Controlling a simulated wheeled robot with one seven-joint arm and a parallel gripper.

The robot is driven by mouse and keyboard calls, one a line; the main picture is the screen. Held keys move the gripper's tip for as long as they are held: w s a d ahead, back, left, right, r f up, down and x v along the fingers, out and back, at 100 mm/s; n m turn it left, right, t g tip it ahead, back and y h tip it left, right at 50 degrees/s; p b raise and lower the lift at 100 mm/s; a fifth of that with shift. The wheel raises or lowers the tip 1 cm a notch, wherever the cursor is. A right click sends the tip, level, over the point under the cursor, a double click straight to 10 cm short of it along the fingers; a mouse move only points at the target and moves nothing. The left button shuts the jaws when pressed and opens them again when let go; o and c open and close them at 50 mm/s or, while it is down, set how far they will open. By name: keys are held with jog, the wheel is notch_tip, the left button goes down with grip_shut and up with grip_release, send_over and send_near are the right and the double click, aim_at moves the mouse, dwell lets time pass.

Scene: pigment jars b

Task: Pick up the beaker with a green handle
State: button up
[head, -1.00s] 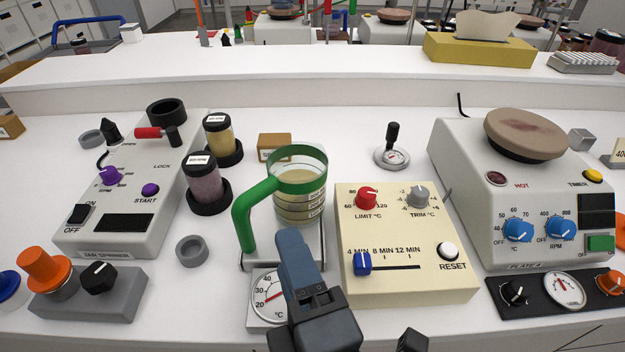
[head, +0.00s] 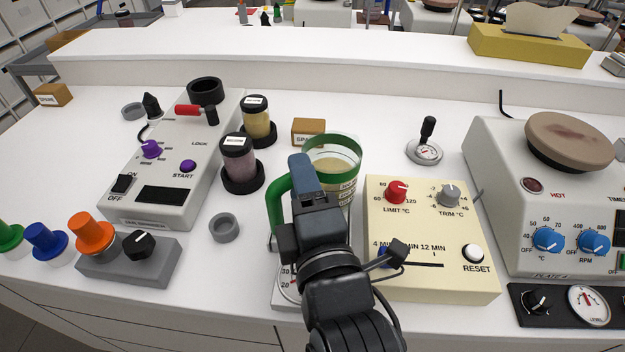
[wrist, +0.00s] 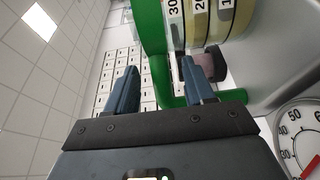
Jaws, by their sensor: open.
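The beaker (head: 338,168) has a green rim and a green handle (head: 277,205), with pale yellow liquid and a printed scale. It stands upright behind the dial thermometer. My gripper (head: 303,168) is open and empty in front of the beaker, hiding part of it and of the handle in the head view. In the wrist view, the upright part of the handle (wrist: 155,45) shows between the two open fingers of my gripper (wrist: 160,82), and the beaker (wrist: 205,20) is beyond the right finger. I cannot tell whether a finger touches the handle.
A cream control box (head: 430,270) stands close right of the beaker. A pink jar (head: 238,160) and a yellow jar (head: 256,120) stand to its left, with a small grey ring (head: 224,228) nearer. A brown block (head: 308,131) is behind. A dial (wrist: 303,145) is low right in the wrist view.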

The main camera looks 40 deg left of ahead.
jog(key=shift+c, duration=0.5)
grip_shut()
